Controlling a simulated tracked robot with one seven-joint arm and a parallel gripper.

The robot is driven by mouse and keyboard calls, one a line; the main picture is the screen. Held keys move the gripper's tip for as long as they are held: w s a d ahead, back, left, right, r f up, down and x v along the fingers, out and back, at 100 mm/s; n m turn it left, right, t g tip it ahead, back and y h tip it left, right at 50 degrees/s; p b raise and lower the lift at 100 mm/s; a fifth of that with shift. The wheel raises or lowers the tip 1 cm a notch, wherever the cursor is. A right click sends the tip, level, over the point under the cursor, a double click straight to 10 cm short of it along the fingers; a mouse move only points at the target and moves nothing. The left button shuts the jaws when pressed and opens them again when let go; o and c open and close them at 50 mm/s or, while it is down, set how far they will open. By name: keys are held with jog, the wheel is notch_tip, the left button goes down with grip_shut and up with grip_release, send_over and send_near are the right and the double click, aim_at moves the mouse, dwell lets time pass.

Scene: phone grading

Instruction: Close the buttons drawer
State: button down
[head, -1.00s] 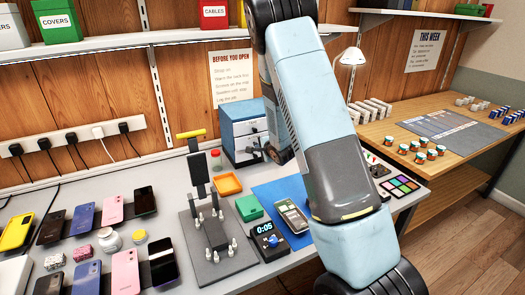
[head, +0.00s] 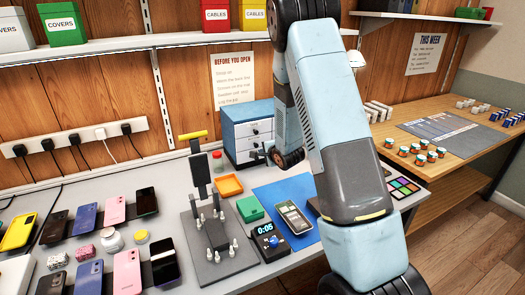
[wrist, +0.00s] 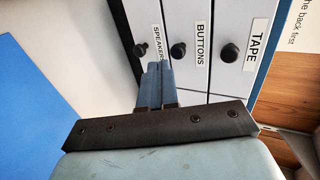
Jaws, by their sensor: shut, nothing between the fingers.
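The blue cabinet (head: 247,110) with white drawer fronts stands at the back of the bench, against the wall. In the wrist view, which is turned sideways, the buttons drawer (wrist: 188,77) is the middle one, with a dark round knob. Its front looks about level with the tape drawer (wrist: 234,82) and the speaker drawer (wrist: 151,22) beside it; I cannot tell if a small gap remains. My gripper (wrist: 160,68) is shut and empty. Its fingertips are in front of the buttons and speaker fronts, near the buttons knob. Contact is unclear. In the head view my arm hides part of the cabinet.
An orange tray (head: 229,185), a green box (head: 250,209) and a blue mat (head: 270,198) lie in front of the cabinet. A red-lidded jar (head: 217,161) stands left of it.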

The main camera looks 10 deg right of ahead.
jog(key=s+d+r+n+g+h, duration=0.2)
jog(key=s+r+n, duration=0.2)
jog(key=s+r, duration=0.6)
jog(key=s+d+r+n+g+h, duration=0.1)
jog(key=s+d+r+n, duration=0.15)
jog(key=s+r, duration=0.75)
jog(key=s+a+r+n+g, duration=0.2)
jog(key=s+r+n, duration=0.2)
jog(key=s, duration=0.8)
jog(key=s+a+r+n+g, duration=0.1)
jog(key=s+r+n, duration=0.4)
jog(key=s, duration=0.6)
jog(key=shift+s+a+g, duration=0.4)
jog(key=shift+g, duration=0.1)
